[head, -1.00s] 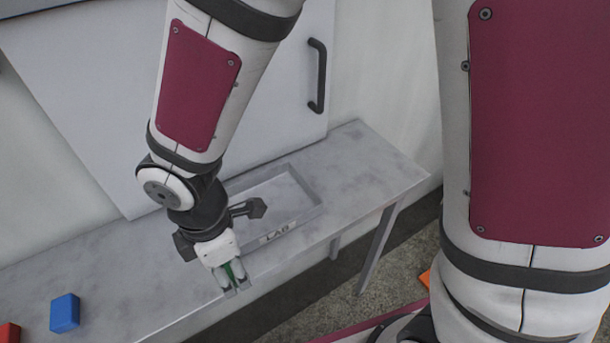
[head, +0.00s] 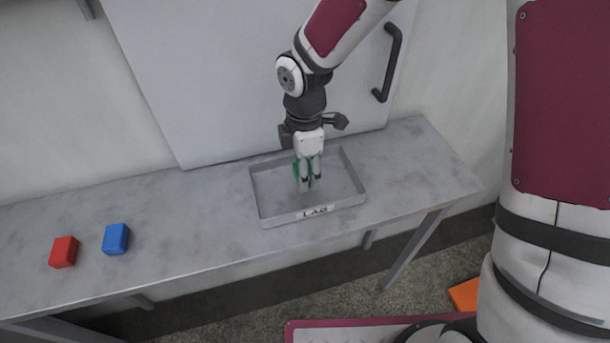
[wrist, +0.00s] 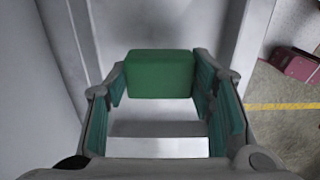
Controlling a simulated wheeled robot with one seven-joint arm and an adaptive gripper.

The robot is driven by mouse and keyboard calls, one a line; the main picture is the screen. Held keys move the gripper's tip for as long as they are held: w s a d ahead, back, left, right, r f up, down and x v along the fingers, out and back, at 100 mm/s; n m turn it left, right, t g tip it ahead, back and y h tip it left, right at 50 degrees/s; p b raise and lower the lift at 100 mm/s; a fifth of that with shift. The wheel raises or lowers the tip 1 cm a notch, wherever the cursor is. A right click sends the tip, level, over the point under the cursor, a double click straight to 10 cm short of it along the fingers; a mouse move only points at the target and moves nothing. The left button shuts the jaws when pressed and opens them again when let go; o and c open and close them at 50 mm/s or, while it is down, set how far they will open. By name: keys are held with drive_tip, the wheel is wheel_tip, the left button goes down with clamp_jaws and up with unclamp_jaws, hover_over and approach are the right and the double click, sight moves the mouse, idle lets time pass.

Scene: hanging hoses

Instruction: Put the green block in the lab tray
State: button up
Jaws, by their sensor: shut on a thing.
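The grey lab tray (head: 262,207), with a LAB label on its front wall, stands on the grey table. My gripper (head: 309,186) points down over the inside of the tray. It is shut on the green block (wrist: 160,74), which sits between the two fingers in the wrist view. In the head view only slivers of the green block (head: 295,170) show, as the fingers hide most of it. I cannot tell whether the block touches the tray floor.
A blue block (head: 116,239) and a red block (head: 64,252) lie on the table (head: 190,230) at the left. A cabinet door with a dark handle (head: 388,62) rises behind the tray. An orange thing (head: 464,295) lies on the floor.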

drive_tip(key=shift+w, duration=0.15)
drive_tip(key=shift+f, duration=1.75)
drive_tip(key=shift+f, duration=0.2)
drive_tip(key=o, duration=1.2)
